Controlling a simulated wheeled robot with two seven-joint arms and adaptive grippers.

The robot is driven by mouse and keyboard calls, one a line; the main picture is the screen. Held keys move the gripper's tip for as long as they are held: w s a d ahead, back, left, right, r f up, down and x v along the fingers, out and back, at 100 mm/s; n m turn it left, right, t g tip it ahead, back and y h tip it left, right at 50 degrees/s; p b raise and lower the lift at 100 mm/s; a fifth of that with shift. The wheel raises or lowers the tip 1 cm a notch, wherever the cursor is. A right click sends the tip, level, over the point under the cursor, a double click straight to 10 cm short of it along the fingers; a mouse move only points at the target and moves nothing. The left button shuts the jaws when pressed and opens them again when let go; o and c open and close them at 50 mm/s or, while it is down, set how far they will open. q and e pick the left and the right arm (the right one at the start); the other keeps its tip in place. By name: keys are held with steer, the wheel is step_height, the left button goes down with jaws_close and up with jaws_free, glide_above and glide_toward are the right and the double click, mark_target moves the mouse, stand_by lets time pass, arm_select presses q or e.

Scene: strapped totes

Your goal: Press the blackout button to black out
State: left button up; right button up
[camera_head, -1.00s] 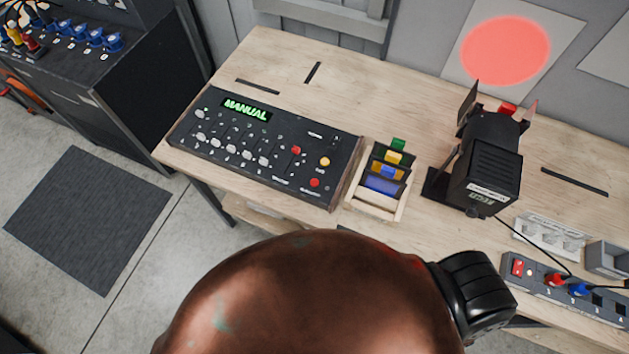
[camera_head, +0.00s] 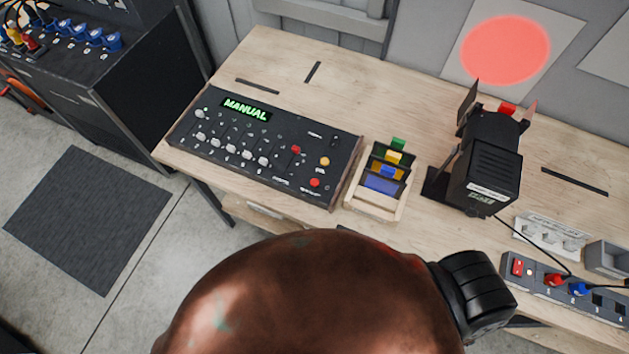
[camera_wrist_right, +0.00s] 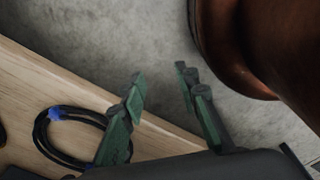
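The dark control console (camera_head: 228,178) lies on the wooden bench, with a lit green "MANUAL" display (camera_head: 246,110), rows of grey sliders and a few coloured controls at its right end. A round red button (camera_head: 315,183) sits at the lower right, just above a small label too blurred to read surely; I take it for the blackout button. A yellow button (camera_head: 325,161) and a red slider cap (camera_head: 296,149) are above it. In the right wrist view, my right gripper (camera_wrist_right: 160,86) is open and empty beside the bench edge, away from the console. My left gripper is not in view.
A wooden rack (camera_head: 377,207) of colour filters stands right of the console. A black lamp (camera_head: 485,170) throws a red disc (camera_head: 505,50) on the wall. A socket strip (camera_head: 565,287) is at the right. A coiled black cable (camera_wrist_right: 75,135) lies on the bench.

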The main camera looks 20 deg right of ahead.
steer(key=shift+a, duration=0.25)
jaws_close()
steer(key=shift+d, duration=0.25)
stand_by(0.8)
